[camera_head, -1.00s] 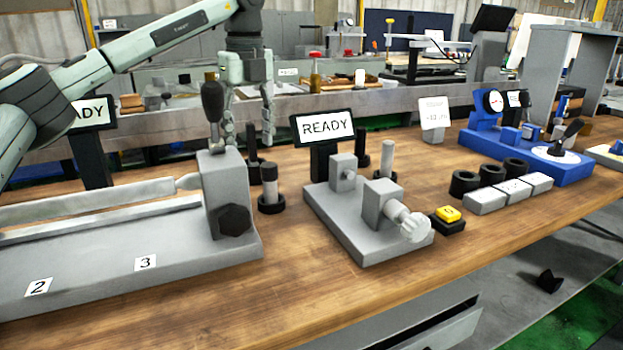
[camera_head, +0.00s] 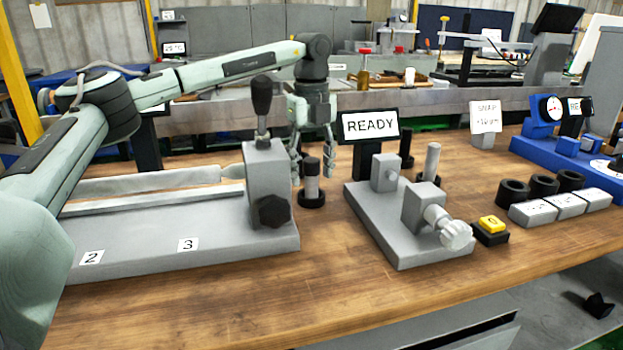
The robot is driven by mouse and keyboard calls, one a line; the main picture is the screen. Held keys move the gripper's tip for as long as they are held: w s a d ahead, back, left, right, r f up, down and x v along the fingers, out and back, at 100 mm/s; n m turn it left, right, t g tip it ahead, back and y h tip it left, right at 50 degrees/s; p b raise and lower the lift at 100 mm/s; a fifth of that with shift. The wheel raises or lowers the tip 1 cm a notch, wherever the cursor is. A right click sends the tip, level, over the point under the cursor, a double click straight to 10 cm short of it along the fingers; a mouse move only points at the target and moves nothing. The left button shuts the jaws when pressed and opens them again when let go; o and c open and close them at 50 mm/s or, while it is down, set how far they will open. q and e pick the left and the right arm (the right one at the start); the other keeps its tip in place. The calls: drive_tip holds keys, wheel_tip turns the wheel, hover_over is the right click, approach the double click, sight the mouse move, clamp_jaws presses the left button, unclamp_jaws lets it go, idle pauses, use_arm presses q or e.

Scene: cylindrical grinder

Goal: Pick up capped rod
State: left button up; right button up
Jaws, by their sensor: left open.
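The capped rod (camera_head: 312,184) stands upright in a black ring base, just right of the grinder's grey end block. It is a light grey cylinder with a dark cap on top. My left gripper (camera_head: 313,166) comes down from above, open and empty. Its fingers show on either side of the rod's upper part. I cannot tell whether the rod is between them or in front of them. My right gripper is not in view.
The grey grinder bed (camera_head: 150,234) with its dark-handled block (camera_head: 265,170) lies left. A READY screen (camera_head: 371,126) and grey fixture (camera_head: 408,225) stand right of the rod. Another rod (camera_head: 432,160) stands behind the fixture. The front table strip is clear.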

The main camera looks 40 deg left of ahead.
use_arm(q)
drive_tip(key=shift+c, duration=0.2)
clamp_jaws()
drive_tip(key=shift+r, duration=0.15)
